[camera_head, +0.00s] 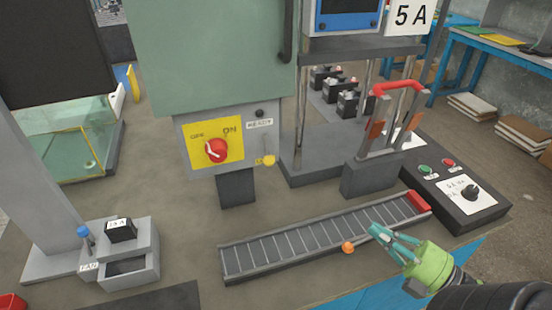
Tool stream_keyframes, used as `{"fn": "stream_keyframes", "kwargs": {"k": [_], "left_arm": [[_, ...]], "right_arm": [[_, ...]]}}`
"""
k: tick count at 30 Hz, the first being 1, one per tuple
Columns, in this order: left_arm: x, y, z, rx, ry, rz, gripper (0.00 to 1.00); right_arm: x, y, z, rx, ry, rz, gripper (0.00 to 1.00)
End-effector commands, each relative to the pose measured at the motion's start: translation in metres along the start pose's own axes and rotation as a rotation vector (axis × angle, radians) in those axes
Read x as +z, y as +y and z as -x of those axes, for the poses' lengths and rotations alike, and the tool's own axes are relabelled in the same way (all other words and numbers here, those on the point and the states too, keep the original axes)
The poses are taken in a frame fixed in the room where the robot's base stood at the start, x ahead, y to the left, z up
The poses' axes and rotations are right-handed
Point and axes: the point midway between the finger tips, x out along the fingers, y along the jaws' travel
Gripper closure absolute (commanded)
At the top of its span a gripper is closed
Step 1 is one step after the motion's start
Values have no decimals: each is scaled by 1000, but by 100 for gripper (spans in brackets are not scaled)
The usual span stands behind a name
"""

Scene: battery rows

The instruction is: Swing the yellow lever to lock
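A small yellow knob (266,160), which may be the end of the yellow lever, sticks out at the lower right of the grey-green cabinet (210,55), below a label that seems to read READY. To its left is a yellow plate (200,158) marked OFF and ON, with a red rotary handle (215,150). My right gripper (373,229) has teal fingers and a green body. It is above the right part of the roller conveyor, well apart from the knob, with nothing seen between its fingers. Its finger gap is too small to judge. My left gripper is out of view.
The roller conveyor (300,243) has a red end block and an orange ball (348,247) at its front edge. Behind stands a press frame with a red handle (398,86). A control box (485,204) is at right, a grey tray (130,276) at left.

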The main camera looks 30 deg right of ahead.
Motion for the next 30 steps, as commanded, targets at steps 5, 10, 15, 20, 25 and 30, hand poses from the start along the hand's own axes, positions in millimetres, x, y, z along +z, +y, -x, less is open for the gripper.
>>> {"fn": "stream_keyframes", "kwargs": {"k": [5, 10, 15, 20, 25, 30], "left_arm": [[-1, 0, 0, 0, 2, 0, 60], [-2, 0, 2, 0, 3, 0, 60], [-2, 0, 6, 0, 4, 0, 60], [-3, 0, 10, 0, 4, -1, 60], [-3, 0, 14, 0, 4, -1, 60], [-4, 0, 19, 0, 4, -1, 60]], "right_arm": [[0, 0, -1, 1, 1, -1, 100], [-1, 1, -11, 4, 4, -1, 100], [-2, 2, -40, 6, 8, -1, 100], [-2, 2, -76, 5, 7, 0, 100], [-2, 3, -113, 6, 7, 0, 100], [-2, 3, -151, 6, 6, 1, 100]]}}
